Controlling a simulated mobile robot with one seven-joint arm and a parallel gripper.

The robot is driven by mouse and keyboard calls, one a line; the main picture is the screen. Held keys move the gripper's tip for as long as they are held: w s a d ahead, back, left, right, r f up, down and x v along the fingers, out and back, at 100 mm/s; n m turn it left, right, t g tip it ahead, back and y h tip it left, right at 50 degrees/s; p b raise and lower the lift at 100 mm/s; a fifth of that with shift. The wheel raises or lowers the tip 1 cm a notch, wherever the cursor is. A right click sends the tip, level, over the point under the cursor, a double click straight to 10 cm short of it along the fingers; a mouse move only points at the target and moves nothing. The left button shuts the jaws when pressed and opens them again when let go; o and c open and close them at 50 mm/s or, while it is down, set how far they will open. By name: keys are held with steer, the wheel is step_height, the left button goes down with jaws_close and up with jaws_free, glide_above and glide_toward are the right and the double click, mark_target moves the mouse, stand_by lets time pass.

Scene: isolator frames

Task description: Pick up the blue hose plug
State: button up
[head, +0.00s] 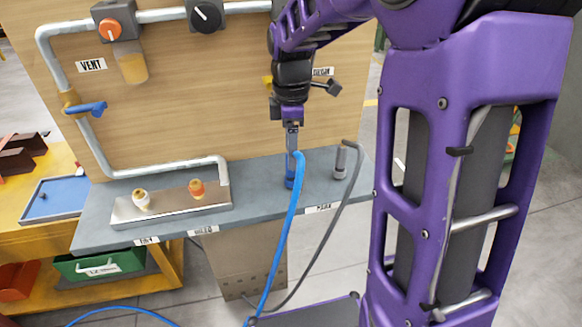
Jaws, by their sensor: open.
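The blue hose plug (290,181) stands upright on the grey shelf (262,181) of a wooden panel. The blue hose (284,225) bends over at its top and hangs down over the shelf's front edge. My gripper (291,148) points straight down directly over the plug, with its fingertips at about the height of the hose bend. The fingers are seen edge-on and look narrow. Whether they touch the plug or hose cannot be told. The gripper is open.
A grey hose plug (340,162) with its grey hose stands close to the right. A metal block (170,204) with white and orange fittings sits on the shelf's left. Pipes, an orange knob (110,29) and a blue-handled valve (88,108) are on the panel.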

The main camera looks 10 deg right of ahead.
step_height(320, 180, down, 2)
steer(key=shift+f, duration=0.25)
jaws_close()
